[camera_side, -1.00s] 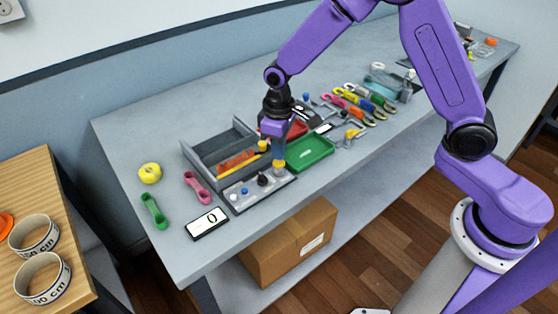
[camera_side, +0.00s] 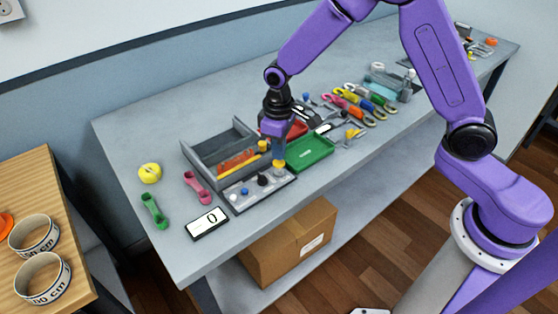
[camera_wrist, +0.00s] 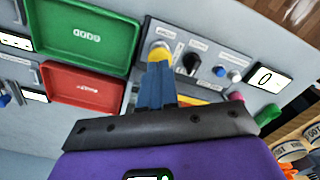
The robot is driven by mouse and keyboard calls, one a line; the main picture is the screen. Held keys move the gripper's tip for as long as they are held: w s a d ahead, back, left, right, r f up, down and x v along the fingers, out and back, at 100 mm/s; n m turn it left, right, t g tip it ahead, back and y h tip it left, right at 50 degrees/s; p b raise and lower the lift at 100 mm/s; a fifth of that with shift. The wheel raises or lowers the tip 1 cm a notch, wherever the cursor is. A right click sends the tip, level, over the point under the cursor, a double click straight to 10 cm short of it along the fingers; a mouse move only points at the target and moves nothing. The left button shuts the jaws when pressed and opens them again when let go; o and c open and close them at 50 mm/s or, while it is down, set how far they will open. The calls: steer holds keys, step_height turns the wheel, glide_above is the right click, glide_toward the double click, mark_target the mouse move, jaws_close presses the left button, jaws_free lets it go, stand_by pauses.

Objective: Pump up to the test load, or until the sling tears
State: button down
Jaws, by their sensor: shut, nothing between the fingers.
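My gripper (camera_side: 279,160) is shut and empty, pointing down over the right end of the grey control panel (camera_side: 247,196). In the wrist view the blue fingers (camera_wrist: 160,65) end at a yellow-topped knob (camera_wrist: 160,52). Whether they touch it I cannot tell. The panel also has a black knob (camera_wrist: 191,64), a blue button (camera_wrist: 219,71) and a white button (camera_wrist: 235,75). The display (camera_side: 208,223) reads 0. Behind the panel is an open grey bed (camera_side: 202,158) with an orange strap-like piece (camera_side: 238,162) in it. No tear can be made out at this size.
A green tray (camera_side: 309,152) and a red tray (camera_wrist: 85,90) lie beside the panel. A pink piece (camera_side: 197,187), a green piece (camera_side: 154,211) and a yellow roll (camera_side: 150,173) lie at left. Several coloured hooks lie farther back. The table's front edge is close to the panel.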

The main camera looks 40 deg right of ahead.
mark_target(279, 162)
steer(key=shift+f, duration=0.15)
steer(key=shift+f, duration=1.45)
steer(key=shift+r, duration=1)
stand_by(0.8)
